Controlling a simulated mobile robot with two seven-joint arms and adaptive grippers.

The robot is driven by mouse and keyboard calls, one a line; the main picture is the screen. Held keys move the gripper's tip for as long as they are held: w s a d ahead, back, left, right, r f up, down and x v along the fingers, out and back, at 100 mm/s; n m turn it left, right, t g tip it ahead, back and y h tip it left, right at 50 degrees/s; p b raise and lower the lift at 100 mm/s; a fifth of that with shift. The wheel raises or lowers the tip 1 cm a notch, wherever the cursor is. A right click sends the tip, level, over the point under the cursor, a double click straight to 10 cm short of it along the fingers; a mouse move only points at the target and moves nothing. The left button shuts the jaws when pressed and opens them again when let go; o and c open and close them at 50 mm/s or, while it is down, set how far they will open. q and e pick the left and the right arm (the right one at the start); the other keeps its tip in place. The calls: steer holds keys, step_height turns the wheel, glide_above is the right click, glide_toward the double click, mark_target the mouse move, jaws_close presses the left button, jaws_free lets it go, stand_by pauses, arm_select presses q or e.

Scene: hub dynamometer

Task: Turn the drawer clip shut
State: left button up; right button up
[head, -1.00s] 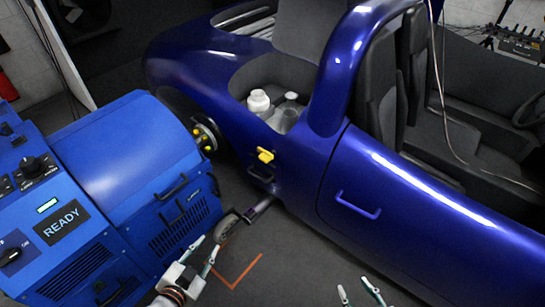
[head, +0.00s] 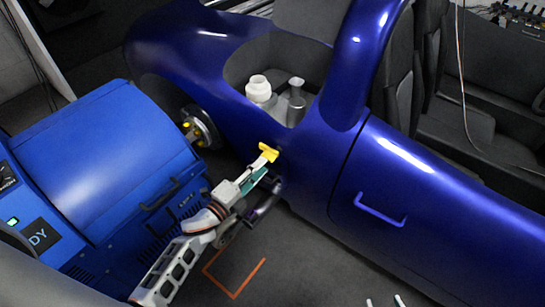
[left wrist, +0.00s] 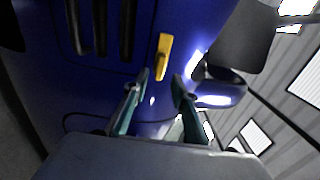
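The yellow clip (head: 268,152) sits on the blue car's side, below the open bay. In the left wrist view the clip (left wrist: 163,55) stands upright in the picture, just beyond my fingertips, its lower end near the gap between them. My left gripper (head: 265,170) is at the clip in the head view; its fingers (left wrist: 160,82) are apart with nothing between the pads. I cannot tell whether a finger touches the clip. The gripper hides the panel below the clip. My right gripper (head: 384,301) shows only two separated fingertips at the bottom edge, away from the car's side.
The blue dynamometer cabinet (head: 110,180) stands left of my left arm, close to the wheel hub (head: 194,130). The car door has a blue handle (head: 380,210). A white bottle (head: 258,88) stands in the bay. Floor with orange marking (head: 235,295) is clear.

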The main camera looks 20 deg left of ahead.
mark_target(270, 157)
arm_select(q)
steer(key=x, duration=0.5)
steer(key=shift+w+d, duration=0.1)
steer(key=shift+w, duration=0.25)
jaws_close()
